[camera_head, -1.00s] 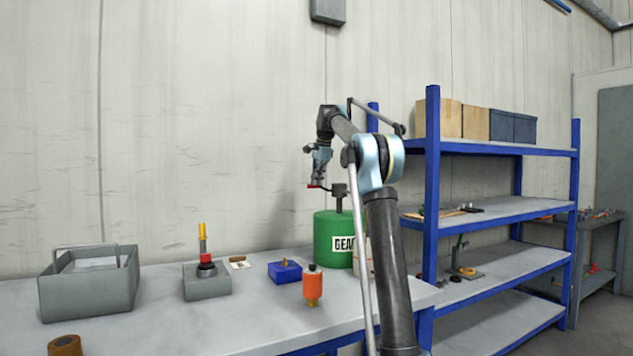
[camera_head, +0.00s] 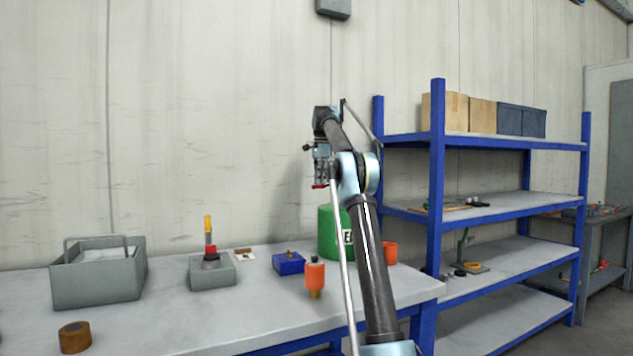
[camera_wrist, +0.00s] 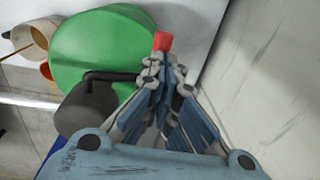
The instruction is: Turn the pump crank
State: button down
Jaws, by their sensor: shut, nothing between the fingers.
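A green drum (camera_head: 328,232) with a partly covered label stands at the back of the bench. In the wrist view, the drum (camera_wrist: 95,45) carries a dark grey pump body (camera_wrist: 85,110). A black bent crank (camera_wrist: 112,76) runs from the pump towards my fingers. A red grip (camera_wrist: 162,42) shows just beyond the fingertips; it also shows below my gripper in the head view (camera_head: 319,186). My gripper (camera_wrist: 166,70) is shut with nothing held, close beside the crank end. I cannot tell whether it touches. My arm hides the pump in the head view.
A grey open box (camera_head: 97,288), a grey block with a red and yellow upright (camera_head: 212,272), a blue block (camera_head: 288,263) and an orange bottle (camera_head: 314,274) stand left of the drum. An orange cup (camera_head: 390,252) stands right. A blue-framed shelf (camera_head: 437,180) is farther right.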

aim_at(320, 187)
jog(key=shift+w+a+f, duration=0.1)
jog(key=shift+w+f, duration=0.05)
jog(key=shift+f, duration=1.9)
jog(key=shift+s+r, duration=0.15)
jog(key=shift+r, duration=1.7)
jog(key=shift+s+r, duration=0.1)
jog(key=shift+r, duration=1.7)
